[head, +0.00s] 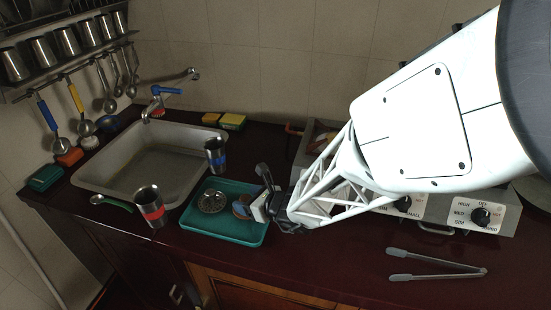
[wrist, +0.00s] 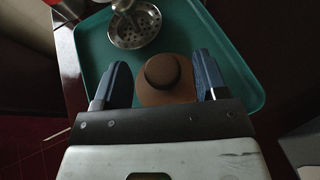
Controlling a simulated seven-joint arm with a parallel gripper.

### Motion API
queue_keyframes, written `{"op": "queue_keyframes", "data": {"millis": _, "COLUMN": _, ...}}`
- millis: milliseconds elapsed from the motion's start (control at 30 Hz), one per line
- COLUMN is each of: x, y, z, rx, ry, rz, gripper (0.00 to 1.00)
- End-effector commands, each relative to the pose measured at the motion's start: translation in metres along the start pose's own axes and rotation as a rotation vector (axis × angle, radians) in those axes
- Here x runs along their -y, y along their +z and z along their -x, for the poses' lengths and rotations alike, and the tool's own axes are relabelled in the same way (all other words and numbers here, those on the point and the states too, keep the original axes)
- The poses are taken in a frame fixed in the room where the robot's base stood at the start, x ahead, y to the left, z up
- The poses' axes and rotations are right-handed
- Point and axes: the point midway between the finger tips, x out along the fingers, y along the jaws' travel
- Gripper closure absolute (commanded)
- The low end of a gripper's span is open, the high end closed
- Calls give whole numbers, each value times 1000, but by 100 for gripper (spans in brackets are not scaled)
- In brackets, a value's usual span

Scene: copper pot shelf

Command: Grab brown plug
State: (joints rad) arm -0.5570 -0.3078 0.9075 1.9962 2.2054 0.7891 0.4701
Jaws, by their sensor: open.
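The brown plug (wrist: 165,83) lies on the teal tray (wrist: 233,72), a round disc with a raised knob. In the wrist view it sits between the two fingers of my gripper (wrist: 161,80), which is open; its near edge is hidden by the gripper body. Whether the fingers touch the plug cannot be told.
A metal strainer (wrist: 134,27) lies on the tray beyond the plug. A blue-banded cup (head: 215,156) and a red-banded cup (head: 150,206) stand near the sink (head: 95,172). Tongs (head: 437,266) lie at right, before the stove (head: 450,208).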

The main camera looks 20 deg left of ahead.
Motion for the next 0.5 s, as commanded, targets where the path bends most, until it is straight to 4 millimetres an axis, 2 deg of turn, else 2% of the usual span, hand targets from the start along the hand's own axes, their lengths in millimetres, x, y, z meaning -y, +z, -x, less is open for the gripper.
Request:
{"op": "queue_keyframes", "data": {"millis": 233, "x": 2, "y": 1, "z": -26, "rx": 1, "ry": 1, "rz": 1, "gripper": 34}}
{"op": "queue_keyframes", "data": {"millis": 500, "x": 2, "y": 1, "z": -33, "rx": 1, "ry": -1, "rz": 0, "gripper": 34}}
